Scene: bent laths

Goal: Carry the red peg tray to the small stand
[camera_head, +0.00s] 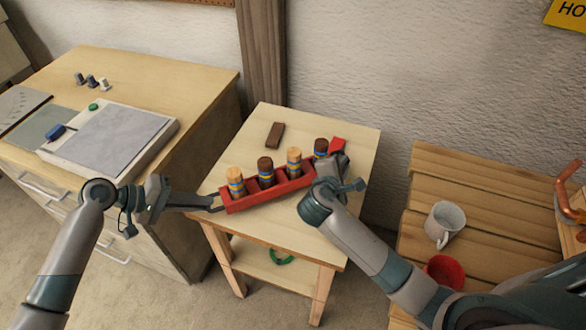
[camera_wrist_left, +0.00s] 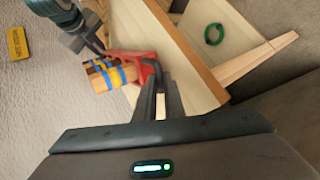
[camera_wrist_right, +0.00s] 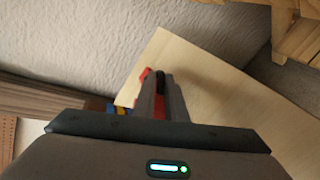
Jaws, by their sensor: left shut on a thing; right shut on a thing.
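The red peg tray (camera_head: 270,197) is a long, narrow tray holding several upright brown pegs with blue and yellow bands. It lies across the view over the pale wooden top of the small stand (camera_head: 300,225); I cannot tell whether it touches the top. My left gripper (camera_head: 215,203) is shut on the tray's left end, which shows in the left wrist view (camera_wrist_left: 146,60). My right gripper (camera_head: 334,172) is shut on its right end, partly hidden by the wrist. In the right wrist view, red (camera_wrist_right: 159,105) shows between the fingers.
A dark brown block (camera_head: 275,135) lies on the stand's far part. A green ring (camera_head: 281,257) is on its lower shelf. A drawer cabinet (camera_head: 190,85) stands at left. A slatted bench (camera_head: 470,185) at right holds a white mug (camera_head: 445,222) and red cup (camera_head: 444,271).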

